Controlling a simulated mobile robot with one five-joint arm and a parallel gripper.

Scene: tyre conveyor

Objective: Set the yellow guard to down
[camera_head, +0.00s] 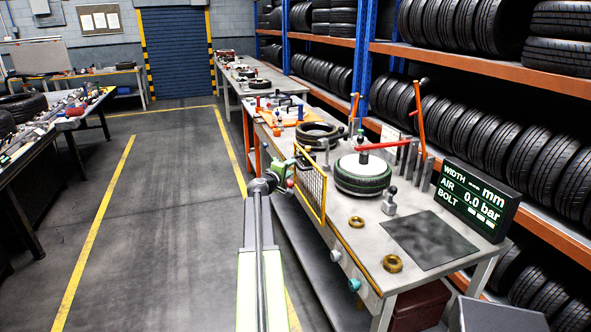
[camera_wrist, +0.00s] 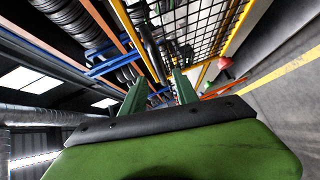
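The yellow guard (camera_head: 325,203) is a yellow frame with dark mesh, standing upright along the left edge of the workbench (camera_head: 345,210). Its mesh and yellow bars also show at the top right of the wrist view (camera_wrist: 241,27). A red knob (camera_head: 290,184) shows beside the guard, and a red rounded part shows in the wrist view (camera_wrist: 225,63). My gripper (camera_head: 283,176) is just left of the guard in the head view. In the wrist view its two green fingers (camera_wrist: 161,78) are apart with nothing between them. Contact with the guard cannot be told.
A tyre on a wheel (camera_head: 363,183) with a red lever above it stands on the bench, behind the guard. Tyre racks (camera_head: 470,65) line the right.

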